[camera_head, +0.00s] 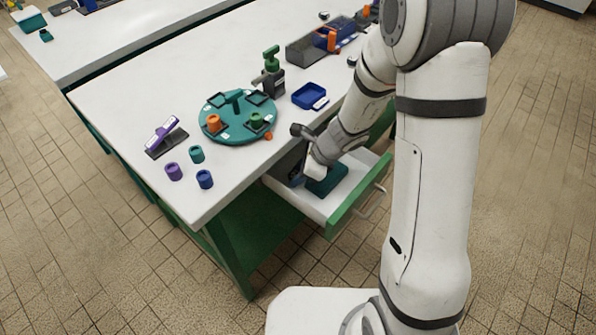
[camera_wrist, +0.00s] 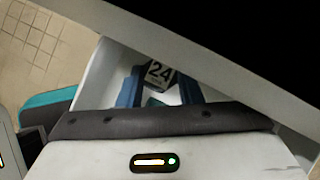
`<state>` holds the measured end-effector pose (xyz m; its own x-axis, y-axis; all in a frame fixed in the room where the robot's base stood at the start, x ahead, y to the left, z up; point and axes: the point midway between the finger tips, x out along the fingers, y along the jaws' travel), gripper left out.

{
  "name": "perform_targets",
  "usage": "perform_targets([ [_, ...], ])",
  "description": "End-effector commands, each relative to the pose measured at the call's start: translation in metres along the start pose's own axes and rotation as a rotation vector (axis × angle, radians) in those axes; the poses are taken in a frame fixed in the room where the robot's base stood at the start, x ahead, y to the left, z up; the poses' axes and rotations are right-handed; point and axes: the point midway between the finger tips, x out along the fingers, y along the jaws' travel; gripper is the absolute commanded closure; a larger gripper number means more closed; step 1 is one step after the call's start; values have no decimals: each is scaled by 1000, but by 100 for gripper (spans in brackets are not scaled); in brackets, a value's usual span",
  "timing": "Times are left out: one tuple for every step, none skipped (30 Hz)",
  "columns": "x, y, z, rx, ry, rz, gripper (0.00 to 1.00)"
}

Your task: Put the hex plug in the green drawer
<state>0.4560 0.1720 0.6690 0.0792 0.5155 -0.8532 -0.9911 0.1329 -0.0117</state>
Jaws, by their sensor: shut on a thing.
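The green drawer (camera_head: 357,196) is pulled out from under the white table, with a green front, a metal handle and a pale inside. My gripper (camera_wrist: 160,92) is down at the drawer, below the tabletop level. In the wrist view its two blue fingers are closed on a dark piece with a white "24" label, which looks like the hex plug (camera_wrist: 160,73). A pale drawer wall shows around it. In the head view my wrist hides most of the plug, and I cannot tell whether it touches the drawer bottom.
A dark teal block (camera_head: 328,180) shows inside the drawer beside my wrist. The table edge overhangs the drawer's back.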

Motion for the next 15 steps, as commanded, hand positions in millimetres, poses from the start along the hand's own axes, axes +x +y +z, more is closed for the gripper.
perform_targets([
  [0, 0, 0, 0, -1, 0, 100],
  [1, 0, 0, 0, -1, 0, 100],
  [2, 0, -1, 0, -1, 0, 100],
  [3, 0, -2, 0, -1, 0, 100],
  [4, 0, -2, 0, -1, 0, 100],
  [4, 0, -2, 0, -1, 0, 66],
  [3, 0, -2, 0, -1, 0, 64],
  [3, 0, -2, 0, -1, 0, 61],
  [3, 0, -2, 0, -1, 0, 58],
  [3, 0, -2, 0, -1, 0, 56],
  [3, 0, -2, 0, -1, 1, 53],
  [3, 0, -2, -1, -1, 1, 50],
  [3, 0, -2, -1, -1, 1, 47],
  [3, 0, -2, -1, -1, 1, 46],
  [3, 0, -2, -1, -1, 1, 46],
])
